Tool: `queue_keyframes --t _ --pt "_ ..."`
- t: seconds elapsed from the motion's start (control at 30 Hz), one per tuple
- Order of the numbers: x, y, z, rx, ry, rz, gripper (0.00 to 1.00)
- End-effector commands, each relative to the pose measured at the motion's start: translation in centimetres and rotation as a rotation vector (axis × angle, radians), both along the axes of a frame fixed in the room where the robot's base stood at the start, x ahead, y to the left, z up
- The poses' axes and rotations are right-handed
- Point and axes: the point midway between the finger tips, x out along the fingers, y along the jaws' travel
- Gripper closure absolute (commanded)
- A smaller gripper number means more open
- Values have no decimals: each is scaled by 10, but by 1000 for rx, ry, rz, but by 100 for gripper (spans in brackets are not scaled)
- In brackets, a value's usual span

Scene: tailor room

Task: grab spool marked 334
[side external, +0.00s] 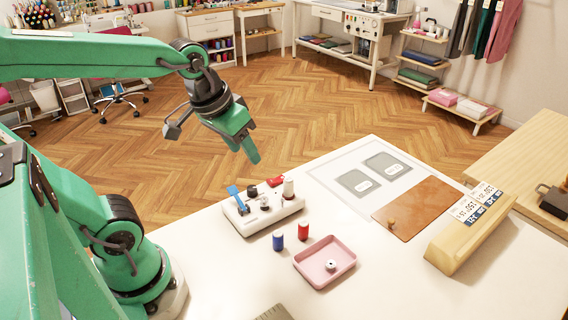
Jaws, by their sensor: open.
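Several small spools are on the white table (390,285). A blue spool (278,241) and a red spool (303,231) stand upright in front of a white holder (262,220). A small white-and-dark spool or bobbin (331,265) lies in a pink tray (312,270). I cannot read 334 on any spool. My gripper (250,155) is open and empty, raised above the holder, fingers pointing down and right.
A blue lever-like piece (236,197) sticks up from the holder's left. A brown board (417,208) with a knob and a pale sheet with two grey labelled pads (360,183) lie to the right. A wooden stand (455,250) holds printed cards. The front right table is clear.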

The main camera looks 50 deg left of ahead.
Motion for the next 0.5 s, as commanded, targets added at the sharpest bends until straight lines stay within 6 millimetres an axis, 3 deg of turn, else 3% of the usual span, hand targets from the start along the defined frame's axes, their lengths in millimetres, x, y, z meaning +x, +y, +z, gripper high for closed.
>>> queue_keyframes --t 0.5 --pt "77 18 -34 -86 192 297 52"
